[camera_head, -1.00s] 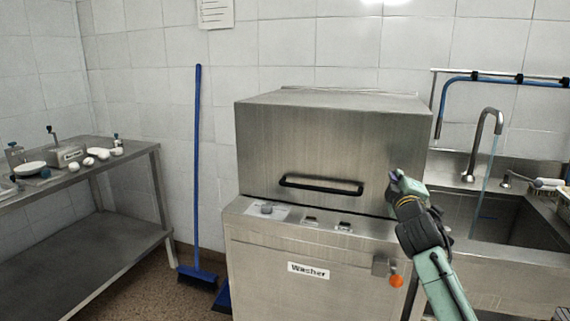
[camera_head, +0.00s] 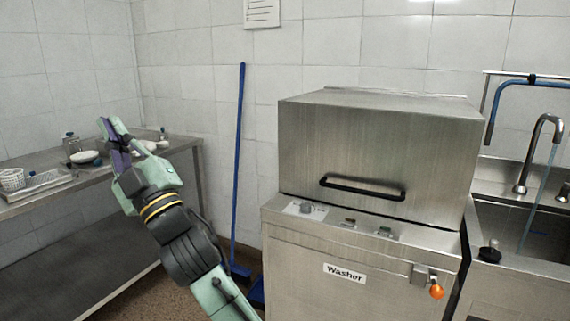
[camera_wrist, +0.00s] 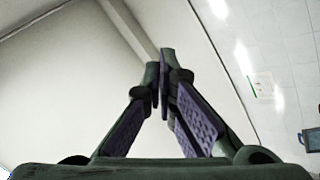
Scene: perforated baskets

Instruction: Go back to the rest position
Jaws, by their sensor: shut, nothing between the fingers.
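My gripper (camera_head: 106,123) is at the left of the head view, raised in front of the left steel table. It points upward, with its purple finger pads together. In the wrist view my gripper (camera_wrist: 163,85) is shut, its fingertips meeting with nothing between them. My arm comes up from the bottom of the head view and hides part of the table.
A steel washer (camera_head: 378,150) with a black handle stands at centre right, closed. A sink with a tap (camera_head: 540,140) is at the far right. The steel table (camera_head: 60,195) at left holds a white basket (camera_head: 12,180) and a white dish (camera_head: 84,157). A blue broom (camera_head: 238,160) leans against the wall.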

